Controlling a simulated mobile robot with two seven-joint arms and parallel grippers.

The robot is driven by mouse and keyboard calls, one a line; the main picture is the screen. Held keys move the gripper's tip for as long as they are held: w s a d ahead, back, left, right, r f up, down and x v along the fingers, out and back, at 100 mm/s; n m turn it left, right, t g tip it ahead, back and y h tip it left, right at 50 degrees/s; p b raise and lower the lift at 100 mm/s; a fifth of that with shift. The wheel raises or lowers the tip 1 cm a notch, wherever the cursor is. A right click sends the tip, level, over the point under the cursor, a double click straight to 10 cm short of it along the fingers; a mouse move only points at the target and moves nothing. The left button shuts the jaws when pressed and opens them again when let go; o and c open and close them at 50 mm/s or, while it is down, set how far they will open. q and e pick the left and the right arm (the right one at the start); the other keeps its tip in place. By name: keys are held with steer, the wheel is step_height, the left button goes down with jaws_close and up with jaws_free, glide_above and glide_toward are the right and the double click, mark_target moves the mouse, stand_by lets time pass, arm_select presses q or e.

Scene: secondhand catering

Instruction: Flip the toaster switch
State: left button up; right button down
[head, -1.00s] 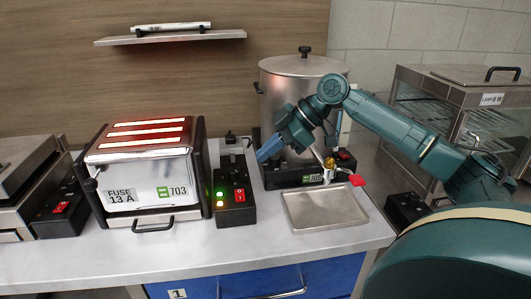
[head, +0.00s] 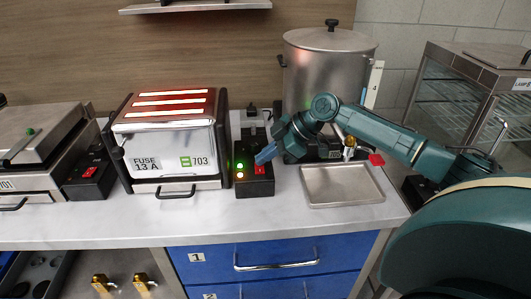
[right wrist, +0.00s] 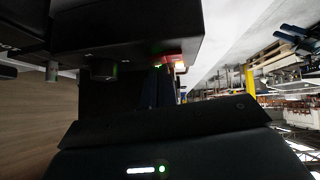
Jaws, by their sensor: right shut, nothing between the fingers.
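The white toaster (head: 171,150) marked 703 stands on the counter in the head view, with its top slots glowing. To its right is a black control box (head: 254,185) with a green light, an orange light and a red rocker switch (head: 260,170). My right gripper (head: 262,156) is shut and empty, its blue fingertips at the upper edge of the red switch. I cannot tell whether they touch it. In the right wrist view the fingers (right wrist: 160,88) point at the dark box, close beside the lit red switch (right wrist: 172,60). My left gripper is out of view.
A steel urn (head: 325,70) with a red-handled tap stands behind my right arm. A metal tray (head: 342,186) lies to the right of the control box. Another appliance (head: 35,150) with its own red switch stands at the left. The counter front is clear.

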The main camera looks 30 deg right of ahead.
steer(key=shift+f, duration=0.3)
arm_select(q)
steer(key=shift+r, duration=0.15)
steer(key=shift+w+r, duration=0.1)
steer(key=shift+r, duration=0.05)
arm_select(e)
steer(key=shift+s, duration=0.15)
steer(key=shift+s+a+p, duration=0.35)
steer(key=shift+s+a, duration=0.05)
steer(key=shift+s, duration=0.15)
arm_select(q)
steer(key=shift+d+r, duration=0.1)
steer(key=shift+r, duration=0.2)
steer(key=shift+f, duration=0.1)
arm_select(e)
steer(key=shift+r, duration=0.15)
